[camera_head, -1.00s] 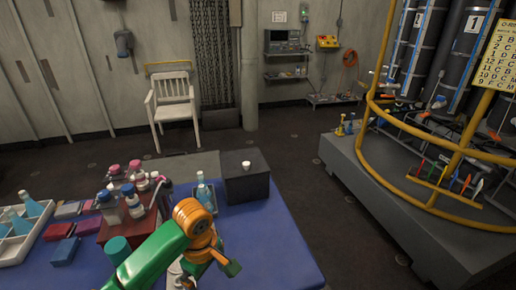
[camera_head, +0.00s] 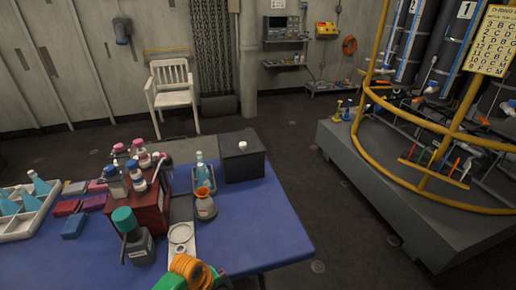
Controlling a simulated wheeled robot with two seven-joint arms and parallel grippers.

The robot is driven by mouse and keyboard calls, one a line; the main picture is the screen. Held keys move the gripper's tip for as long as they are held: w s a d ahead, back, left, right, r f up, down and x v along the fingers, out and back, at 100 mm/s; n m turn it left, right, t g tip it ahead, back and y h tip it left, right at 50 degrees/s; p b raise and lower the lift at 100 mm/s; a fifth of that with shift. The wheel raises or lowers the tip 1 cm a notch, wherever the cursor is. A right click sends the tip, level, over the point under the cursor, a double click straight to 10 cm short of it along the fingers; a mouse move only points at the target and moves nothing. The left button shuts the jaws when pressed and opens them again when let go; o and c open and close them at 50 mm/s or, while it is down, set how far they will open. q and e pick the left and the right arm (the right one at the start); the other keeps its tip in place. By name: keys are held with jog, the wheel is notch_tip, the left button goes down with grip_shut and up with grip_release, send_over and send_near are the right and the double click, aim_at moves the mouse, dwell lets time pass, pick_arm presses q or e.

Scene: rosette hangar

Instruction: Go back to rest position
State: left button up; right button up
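My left arm shows only at the bottom edge of the head view, with an orange ringed wrist joint and green parts. The end of my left gripper (camera_head: 217,278) is mostly cut off there, so I cannot see whether its fingers are open or shut. No object shows in it. My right gripper is not in view. The blue-topped table (camera_head: 265,225) lies just ahead, under and beyond the wrist.
On the table stand an orange-necked flask (camera_head: 205,208), a white scale-like device (camera_head: 181,238), a teal-topped grey device (camera_head: 135,243), a red bottle rack (camera_head: 152,212), a white tray (camera_head: 18,230) and a black box (camera_head: 243,163). The table's right part is clear. A yellow-railed platform (camera_head: 345,150) stands right.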

pick_arm(q)
jog(key=s+a+f+m+y, duration=0.1)
jog(key=s+a+f+m, duration=0.25)
jog(key=s+f, duration=0.5)
jog(key=s+a+f+m+y, duration=0.1)
jog(key=s+a+f+m, duration=0.25)
jog(key=s+f, duration=0.55)
jog(key=s+f+m, duration=0.1)
jog(key=s+m, duration=0.3)
jog(key=s, duration=0.8)
jog(key=shift+s+a, duration=0.15)
jog(key=shift+s, duration=0.1)
jog(key=shift+f, duration=0.1)
